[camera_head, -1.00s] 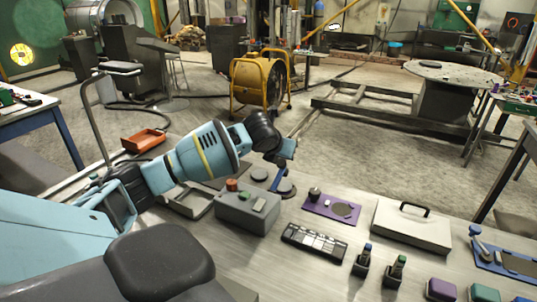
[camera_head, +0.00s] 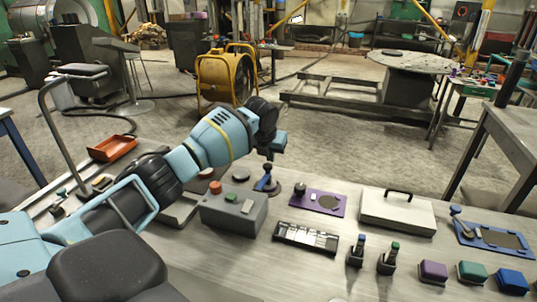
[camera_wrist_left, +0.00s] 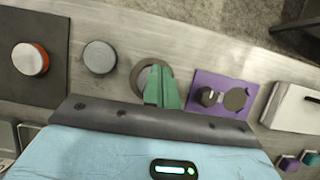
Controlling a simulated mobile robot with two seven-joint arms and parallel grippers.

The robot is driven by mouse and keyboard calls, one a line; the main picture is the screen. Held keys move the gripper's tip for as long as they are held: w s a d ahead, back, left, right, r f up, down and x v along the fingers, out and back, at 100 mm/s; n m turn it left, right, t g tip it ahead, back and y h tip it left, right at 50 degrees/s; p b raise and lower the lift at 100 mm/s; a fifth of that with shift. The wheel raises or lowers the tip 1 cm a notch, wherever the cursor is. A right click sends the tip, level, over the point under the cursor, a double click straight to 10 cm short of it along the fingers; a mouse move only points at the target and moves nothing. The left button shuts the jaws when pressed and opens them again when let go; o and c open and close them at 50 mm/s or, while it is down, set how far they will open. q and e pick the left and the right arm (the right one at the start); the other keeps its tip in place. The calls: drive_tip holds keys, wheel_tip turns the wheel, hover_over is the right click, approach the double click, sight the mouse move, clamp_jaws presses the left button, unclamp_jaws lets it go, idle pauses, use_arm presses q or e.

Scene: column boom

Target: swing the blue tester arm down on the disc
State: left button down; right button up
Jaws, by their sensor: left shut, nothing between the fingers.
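The blue tester arm (camera_head: 265,181) is a small blue piece at a grey disc (camera_head: 275,190) on the bench in the head view. It looks roughly upright, but its exact tilt is too small to tell. My left gripper (camera_head: 271,155) is just above it, shut and empty. In the left wrist view, the shut green fingers (camera_wrist_left: 161,87) cover the middle of the disc (camera_wrist_left: 137,78), and I cannot make out the blue arm there. Contact between fingers and arm cannot be told. My right gripper is not in view.
A grey box with red and green buttons (camera_head: 233,211) stands in front of the disc. Another grey disc (camera_head: 240,174) lies left. A purple plate (camera_head: 318,204) with a knob, a white case (camera_head: 398,212) and a blue board (camera_head: 490,238) lie right.

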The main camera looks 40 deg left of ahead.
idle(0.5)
use_arm(q)
drive_tip(key=p+v, duration=0.1)
drive_tip(key=v, duration=0.6)
drive_tip(key=shift+s+d+r, duration=0.1)
drive_tip(key=shift+r, duration=0.3)
drive_tip(key=shift+s+f, duration=0.1)
